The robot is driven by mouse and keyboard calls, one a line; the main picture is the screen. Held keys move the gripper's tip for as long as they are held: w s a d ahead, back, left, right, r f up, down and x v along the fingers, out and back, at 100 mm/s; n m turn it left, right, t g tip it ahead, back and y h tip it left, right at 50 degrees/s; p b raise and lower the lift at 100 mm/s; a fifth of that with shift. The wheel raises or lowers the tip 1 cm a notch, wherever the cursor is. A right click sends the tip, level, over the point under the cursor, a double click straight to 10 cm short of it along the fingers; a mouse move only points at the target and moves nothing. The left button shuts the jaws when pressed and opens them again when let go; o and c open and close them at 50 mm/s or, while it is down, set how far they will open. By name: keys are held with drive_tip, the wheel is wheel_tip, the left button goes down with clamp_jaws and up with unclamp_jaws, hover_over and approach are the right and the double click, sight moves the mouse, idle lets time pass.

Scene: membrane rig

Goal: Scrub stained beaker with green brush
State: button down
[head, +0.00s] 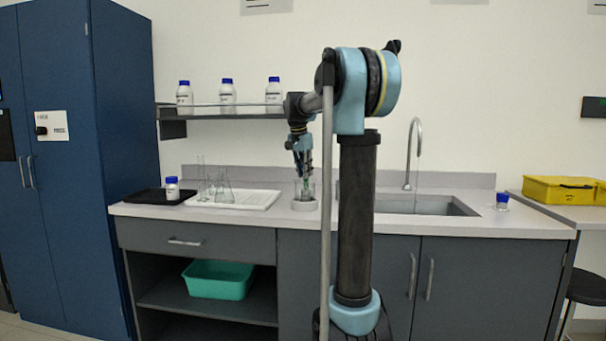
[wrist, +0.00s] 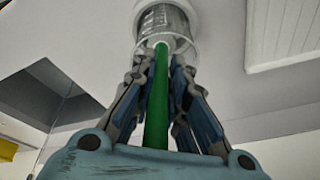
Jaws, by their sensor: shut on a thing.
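My gripper (head: 303,151) points down over the counter and is shut on the green brush (wrist: 157,100), whose handle runs between the fingers. The fingers also show in the wrist view (wrist: 160,75). The brush's far end reaches into the clear beaker (wrist: 166,22), which also shows in the head view (head: 304,188). Whether the bristles touch the beaker's wall, and any stain, is too small to tell.
A white drying tray (head: 262,200) with several glass vessels stands left of the beaker. A dark tray (head: 148,197) with a blue-capped bottle (head: 172,188) lies farther left. The sink (head: 430,205) and tap (head: 412,150) are to the right. A shelf (head: 225,115) with white bottles is above.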

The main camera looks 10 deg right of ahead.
drive_tip(key=shift+d, duration=0.45)
drive_tip(key=shift+r, duration=0.15)
drive_tip(key=shift+r, duration=1.85)
drive_tip(key=shift+f, duration=2)
drive_tip(key=shift+a, duration=0.1)
drive_tip(key=shift+a, duration=0.65)
drive_tip(key=shift+r, duration=0.1)
